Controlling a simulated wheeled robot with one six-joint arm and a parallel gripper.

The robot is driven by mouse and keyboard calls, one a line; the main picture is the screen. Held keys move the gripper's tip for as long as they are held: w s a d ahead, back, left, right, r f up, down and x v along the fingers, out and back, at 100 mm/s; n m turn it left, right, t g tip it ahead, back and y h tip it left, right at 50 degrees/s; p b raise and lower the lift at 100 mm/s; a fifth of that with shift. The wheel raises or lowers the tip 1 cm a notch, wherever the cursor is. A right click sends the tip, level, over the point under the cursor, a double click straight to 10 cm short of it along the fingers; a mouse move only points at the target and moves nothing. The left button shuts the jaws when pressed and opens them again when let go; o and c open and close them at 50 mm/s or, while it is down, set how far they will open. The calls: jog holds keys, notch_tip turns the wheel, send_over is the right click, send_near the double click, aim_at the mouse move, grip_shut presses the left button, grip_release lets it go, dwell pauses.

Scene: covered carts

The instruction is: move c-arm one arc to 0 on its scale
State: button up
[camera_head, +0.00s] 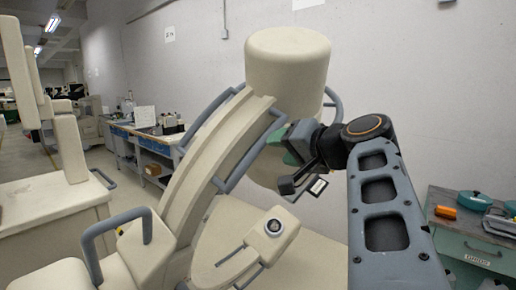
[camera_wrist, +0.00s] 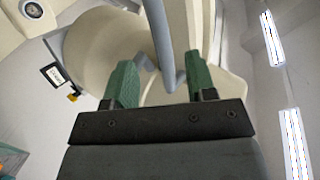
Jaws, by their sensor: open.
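The c-arm (camera_head: 205,165) is a cream curved arc with a large cylindrical head (camera_head: 288,70) at its top and blue-grey handle rails (camera_head: 245,150) along it. My gripper (camera_head: 292,152) is beside the arc, below the head. In the wrist view my gripper (camera_wrist: 160,68) has green fingers standing apart, with a blue-grey rail (camera_wrist: 160,35) running between them in the picture. I cannot tell whether the rail lies within the fingers' depth or beyond. A small black-and-white label (camera_wrist: 55,75) shows at left. No scale reading is legible.
A cream unit with a round dial (camera_head: 273,228) stands below the arc. A green cabinet (camera_head: 470,245) with an orange item (camera_head: 445,212) is at right. A workbench (camera_head: 150,135) stands behind at left, along the wall. Cream equipment (camera_head: 50,205) fills the left foreground.

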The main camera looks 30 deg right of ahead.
aim_at(261, 148)
jog(key=shift+p+x, duration=0.65)
jog(key=shift+x, duration=3.9)
jog(key=shift+c, duration=0.5)
grip_shut()
